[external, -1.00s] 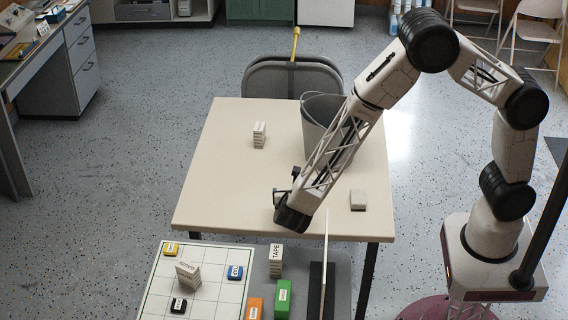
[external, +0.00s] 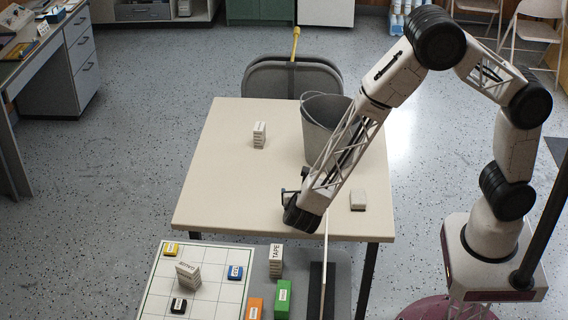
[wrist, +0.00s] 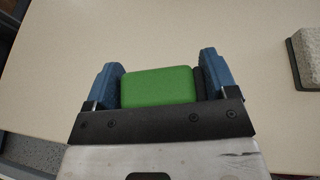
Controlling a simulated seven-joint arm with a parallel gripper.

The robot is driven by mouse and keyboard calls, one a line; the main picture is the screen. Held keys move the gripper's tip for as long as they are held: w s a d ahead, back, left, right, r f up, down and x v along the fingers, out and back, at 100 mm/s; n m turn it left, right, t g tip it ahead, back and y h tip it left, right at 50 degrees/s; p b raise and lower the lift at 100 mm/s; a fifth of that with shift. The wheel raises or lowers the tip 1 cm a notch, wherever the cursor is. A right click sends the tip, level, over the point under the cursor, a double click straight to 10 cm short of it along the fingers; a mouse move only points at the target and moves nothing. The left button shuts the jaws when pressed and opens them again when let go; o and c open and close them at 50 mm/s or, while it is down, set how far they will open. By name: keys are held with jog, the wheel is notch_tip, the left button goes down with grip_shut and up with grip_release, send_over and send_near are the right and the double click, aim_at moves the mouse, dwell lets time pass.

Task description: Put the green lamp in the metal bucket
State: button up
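The green lamp (wrist: 158,88) shows in the wrist view as a rounded green block between the two blue fingers of my gripper (wrist: 160,85). Both fingers lie against its sides, and my gripper appears shut on it. In the external view my gripper (external: 293,197) is over the near part of the pale table, and the lamp cannot be made out there. The metal bucket (external: 317,125) stands upright at the table's far right, partly hidden behind my forearm. Its handle rises above the rim.
A small grey block (external: 358,199) lies on the table (external: 235,190) to the right. A labelled stack (external: 259,134) stands at the back left. In front are a gridded board (external: 205,306), a TAPE stack (external: 275,260) and a green labelled block (external: 283,299). The table's left side is clear.

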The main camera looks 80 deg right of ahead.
jog(key=shift+w, duration=0.1)
jog(key=shift+w+n+t, duration=0.3)
jog(key=shift+w+t, duration=0.1)
jog(key=shift+w, duration=0.15)
jog(key=w+n+t, duration=0.1)
jog(key=w, duration=0.2)
jog(key=w+n+t+y, duration=0.1)
jog(key=w+n+t, duration=0.1)
jog(key=w, duration=0.2)
jog(key=w+a+r+n+t+y, duration=0.1)
jog(key=w+t, duration=0.1)
jog(key=w, duration=0.1)
jog(key=shift+w+n, duration=0.4)
jog(key=w+a+n+t+y, duration=0.2)
jog(key=w+n+y, duration=0.1)
jog(key=w, duration=0.2)
jog(key=w+a+r+n+t+y, duration=0.1)
jog(key=w+a+n+t+y, duration=0.1)
jog(key=w, duration=0.4)
jog(key=shift+w+r+n+t+y, duration=0.15)
jog(key=shift+w+n+t+y, duration=0.15)
jog(key=shift+n+t+y, duration=0.6)
jog(key=shift+a+n+g, duration=0.1)
jog(key=shift+n+g, duration=0.2)
jog(key=shift+g, duration=0.1)
jog(key=shift+r, duration=0.1)
